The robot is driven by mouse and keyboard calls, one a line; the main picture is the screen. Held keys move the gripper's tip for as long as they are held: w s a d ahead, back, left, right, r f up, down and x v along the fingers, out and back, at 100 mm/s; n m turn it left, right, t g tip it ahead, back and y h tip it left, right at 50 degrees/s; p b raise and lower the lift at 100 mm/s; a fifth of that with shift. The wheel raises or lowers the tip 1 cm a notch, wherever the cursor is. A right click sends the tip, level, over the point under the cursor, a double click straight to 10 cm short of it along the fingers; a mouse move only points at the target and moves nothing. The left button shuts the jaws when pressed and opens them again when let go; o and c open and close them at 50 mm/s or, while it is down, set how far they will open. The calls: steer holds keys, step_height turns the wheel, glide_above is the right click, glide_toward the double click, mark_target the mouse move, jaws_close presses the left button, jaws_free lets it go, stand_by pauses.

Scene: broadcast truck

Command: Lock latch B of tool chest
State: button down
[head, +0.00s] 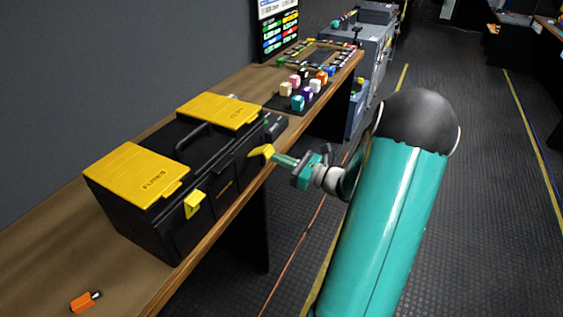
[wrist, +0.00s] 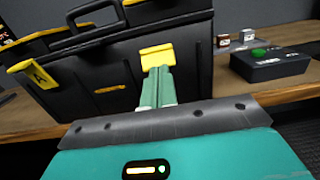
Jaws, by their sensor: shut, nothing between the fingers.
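The black tool chest (head: 140,222) stands on the wooden bench with its two yellow lid panels closed, marked FUSES and what looks like CLIPS. Its front has two yellow latches. The one marked A (wrist: 38,77) is at the left; it also shows in the head view (head: 194,203). The other, latch B (wrist: 157,52), is at the right and also shows in the head view (head: 260,151). My gripper (head: 273,157) is shut and empty, its green fingertips (wrist: 157,72) at latch B's lower part. I cannot tell whether they touch. The fingers hide part of the latch.
A dark box with a green button (wrist: 268,62) stands right of the chest. An orange tagged item (head: 84,302) lies on the bench (head: 45,260) at front left. Several coloured blocks (head: 300,90) stand farther back. The floor aisle (head: 470,180) is clear.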

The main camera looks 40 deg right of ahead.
mark_target(269, 150)
steer(key=shift+w+a+r+g+h, duration=0.1)
steer(key=shift+w+r+g+h, duration=0.1)
steer(key=shift+r+g, duration=0.35)
steer(key=shift+w+a+r+g+h, duration=0.1)
steer(key=shift+r+g+h, duration=0.1)
steer(key=shift+r+g, duration=0.35)
steer(key=r+g, duration=0.1)
steer(key=w+r+g+h, duration=0.1)
steer(key=g, duration=0.1)
steer(key=w+r+g, duration=0.1)
steer(key=r+g, duration=0.1)
steer(key=shift+w+a+h, duration=0.15)
steer(key=shift+a+h, duration=0.15)
steer(key=shift+a, duration=0.05)
steer(key=shift+w+a+r+g+h, duration=0.1)
steer(key=shift+w+r+g+h, duration=0.25)
steer(key=shift+g, duration=0.35)
steer(key=shift+r, duration=0.8)
